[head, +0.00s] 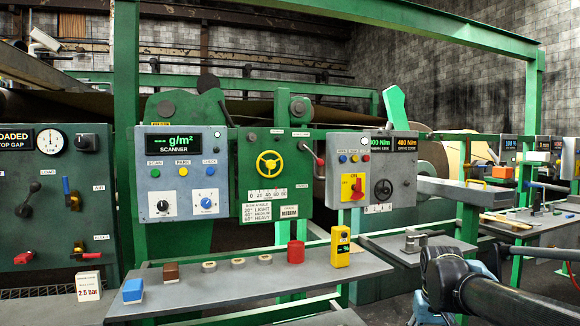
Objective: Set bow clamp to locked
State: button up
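The green panel (247,150) in the middle carries a yellow handwheel (269,164), with a numbered scale and a plate of weight settings below it. A lever with a red knob (319,161) sits at this panel's upper right edge and slants down to the right. It may be the bow clamp, but its label is too small to read, so I cannot tell its setting. Part of my black arm shows at the lower right, well away from the lever. My gripper's fingers cannot be made out in the head view.
A grey shelf (220,289) in front of the panels holds a blue block (133,290), a brown block, several rings, a red cylinder (296,251) and a yellow handheld meter (340,247). Grey control boxes flank the green panel. A green post stands at left.

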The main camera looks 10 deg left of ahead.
aim_at(320, 162)
jog(key=z, duration=0.8)
jog(key=k, duration=0.95)
jog(key=u, duration=0.75)
jog(key=i, duration=1)
jog(key=z, duration=0.05)
